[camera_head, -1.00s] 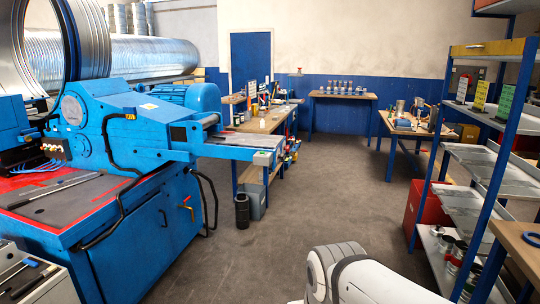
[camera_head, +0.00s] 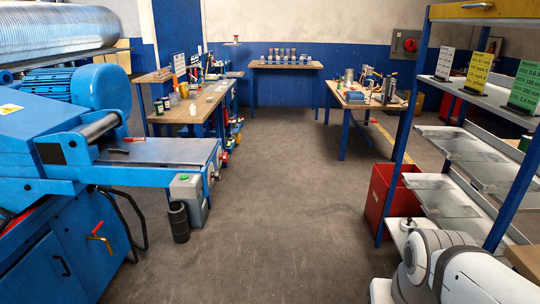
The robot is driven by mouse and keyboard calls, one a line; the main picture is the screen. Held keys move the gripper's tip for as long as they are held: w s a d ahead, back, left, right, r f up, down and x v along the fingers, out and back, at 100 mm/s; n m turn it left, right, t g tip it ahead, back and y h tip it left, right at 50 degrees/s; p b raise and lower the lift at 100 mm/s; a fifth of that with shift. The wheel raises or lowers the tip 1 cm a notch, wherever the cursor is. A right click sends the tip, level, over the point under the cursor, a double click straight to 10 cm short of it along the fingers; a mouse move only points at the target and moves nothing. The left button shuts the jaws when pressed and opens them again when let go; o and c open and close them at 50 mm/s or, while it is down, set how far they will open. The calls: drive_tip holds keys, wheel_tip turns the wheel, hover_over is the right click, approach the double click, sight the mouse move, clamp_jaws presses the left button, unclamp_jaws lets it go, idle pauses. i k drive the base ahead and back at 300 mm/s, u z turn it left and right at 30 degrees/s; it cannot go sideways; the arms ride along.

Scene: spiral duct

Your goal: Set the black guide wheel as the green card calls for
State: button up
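The green card (camera_head: 523,88) stands on the upper shelf of the rack at the right edge, with print too small to read surely. A yellow card (camera_head: 480,71) and a white card (camera_head: 445,64) stand beside it. The blue machine (camera_head: 50,150) fills the left side, with a flat bed reaching right. I cannot pick out the black guide wheel. My gripper is not in view; only part of my white arm shows at the lower right.
Open floor (camera_head: 275,205) runs down the middle. A workbench (camera_head: 190,108), a back table (camera_head: 286,65) and a right table (camera_head: 368,98) stand beyond. A red bin (camera_head: 391,190) is beside the rack (camera_head: 410,115).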

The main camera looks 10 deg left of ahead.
sight(217, 174)
drive_tip(key=u, duration=0.35)
drive_tip(key=i, duration=1.4)
drive_tip(key=u, duration=1)
drive_tip(key=k, duration=0.8)
drive_tip(key=u, duration=0.2)
drive_tip(key=i, duration=0.9)
drive_tip(key=z, duration=0.1)
